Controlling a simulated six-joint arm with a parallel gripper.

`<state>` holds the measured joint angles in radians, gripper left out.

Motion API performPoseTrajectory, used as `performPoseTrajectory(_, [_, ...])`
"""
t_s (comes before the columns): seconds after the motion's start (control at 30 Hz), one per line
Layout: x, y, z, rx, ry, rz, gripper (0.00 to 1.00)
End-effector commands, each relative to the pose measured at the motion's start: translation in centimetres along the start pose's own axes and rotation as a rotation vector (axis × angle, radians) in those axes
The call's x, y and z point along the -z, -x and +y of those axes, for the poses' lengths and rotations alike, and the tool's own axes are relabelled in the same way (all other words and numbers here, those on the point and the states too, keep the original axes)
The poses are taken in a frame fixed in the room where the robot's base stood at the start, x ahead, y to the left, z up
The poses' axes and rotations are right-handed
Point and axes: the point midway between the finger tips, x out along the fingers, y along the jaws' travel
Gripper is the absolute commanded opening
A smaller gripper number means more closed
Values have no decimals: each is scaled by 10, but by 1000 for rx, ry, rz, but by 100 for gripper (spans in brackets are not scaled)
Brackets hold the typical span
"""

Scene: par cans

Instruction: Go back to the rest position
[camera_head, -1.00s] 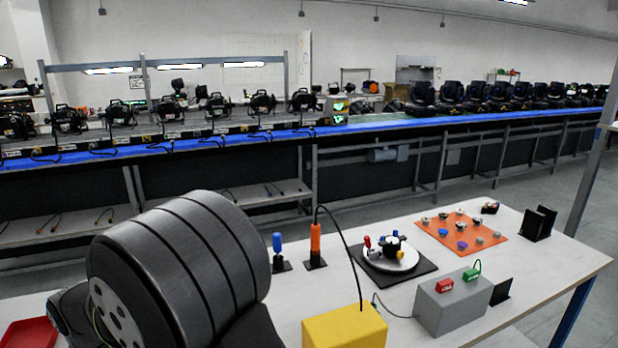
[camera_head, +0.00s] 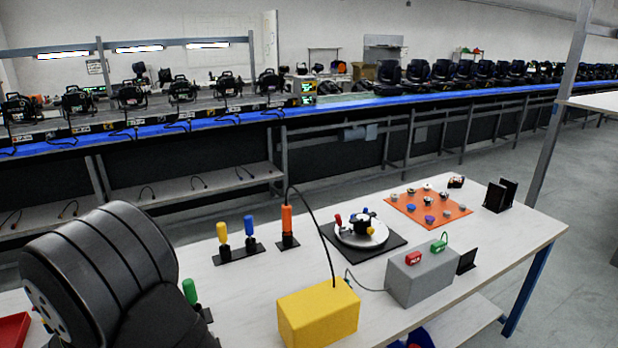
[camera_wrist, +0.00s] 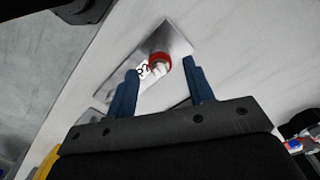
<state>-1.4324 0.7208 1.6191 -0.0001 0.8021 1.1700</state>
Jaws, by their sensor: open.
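My gripper (camera_wrist: 160,68) shows in the wrist view with its two blue fingers apart. Nothing is held between them. In the head view my dark arm link fills the lower left and my gripper cannot be made out there.
The white worktable (camera_head: 205,262) carries a yellow box (camera_head: 318,312), a grey button box (camera_head: 425,277), a round turntable (camera_head: 362,235) on a black mat, an orange mat (camera_head: 428,207) with small parts, and upright tools (camera_head: 287,226). A red tray (camera_head: 12,330) sits at lower left.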

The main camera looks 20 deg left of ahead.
Motion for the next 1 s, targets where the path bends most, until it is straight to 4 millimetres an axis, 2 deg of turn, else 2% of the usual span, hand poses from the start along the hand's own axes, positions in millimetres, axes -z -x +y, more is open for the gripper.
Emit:
performPoseTrajectory(0.2, [0,4,0,2,0,1,48])
performPoseTrajectory(0.37, [0,22,-1,4,0,2,48])
performPoseTrajectory(1.0, [0,148,-1,4,0,2,48])
